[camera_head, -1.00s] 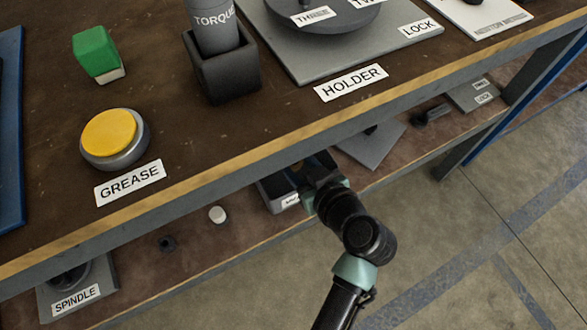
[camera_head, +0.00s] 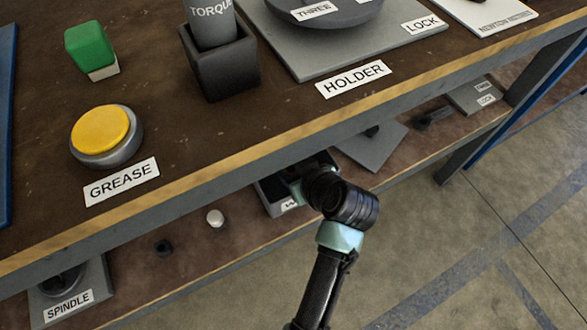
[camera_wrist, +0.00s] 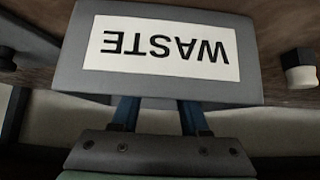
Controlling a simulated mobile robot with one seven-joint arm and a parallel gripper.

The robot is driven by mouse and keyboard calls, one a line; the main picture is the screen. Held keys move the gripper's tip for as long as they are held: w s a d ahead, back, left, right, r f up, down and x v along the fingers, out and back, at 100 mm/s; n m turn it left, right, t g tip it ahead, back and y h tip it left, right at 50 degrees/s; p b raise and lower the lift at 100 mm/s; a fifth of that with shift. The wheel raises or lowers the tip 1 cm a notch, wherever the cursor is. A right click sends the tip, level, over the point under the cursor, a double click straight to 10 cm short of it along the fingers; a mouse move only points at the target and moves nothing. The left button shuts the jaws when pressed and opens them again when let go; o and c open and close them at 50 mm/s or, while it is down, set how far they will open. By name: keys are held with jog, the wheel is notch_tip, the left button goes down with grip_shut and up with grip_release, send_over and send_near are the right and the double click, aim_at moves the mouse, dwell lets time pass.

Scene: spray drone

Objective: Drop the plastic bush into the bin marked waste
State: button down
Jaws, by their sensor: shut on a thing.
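The bin marked waste (camera_head: 278,208) stands on the lower shelf, partly covered by my arm in the head view. In the wrist view its grey front wall and upside-down WASTE label (camera_wrist: 165,48) fill the upper middle. My gripper (camera_wrist: 155,112) shows two blue fingers, spread a little apart, whose tips pass out of sight behind that wall. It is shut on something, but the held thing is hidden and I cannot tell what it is. A white round piece (camera_head: 215,218) and a small black ring-like piece (camera_head: 163,247) lie on the shelf, left of the bin; I cannot tell whether either is a plastic bush.
The upper bench edge (camera_head: 240,150) overhangs the lower shelf, close above my arm. A spindle plate (camera_head: 100,280) is at the shelf's left, and a grey plate (camera_head: 375,150) is right of the bin. The white piece (camera_wrist: 300,76) is near the bin's right side in the wrist view.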

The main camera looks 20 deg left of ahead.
jog(key=shift+f, duration=0.1)
jog(key=shift+f+b, duration=0.3)
jog(key=shift+f, duration=0.2)
jog(key=shift+c, duration=2.1)
grip_release()
jog(key=shift+r, duration=0.1)
jog(key=shift+r, duration=0.3)
jog(key=p+v, duration=0.5)
jog(key=v, duration=0.7)
jog(key=shift+r, duration=0.25)
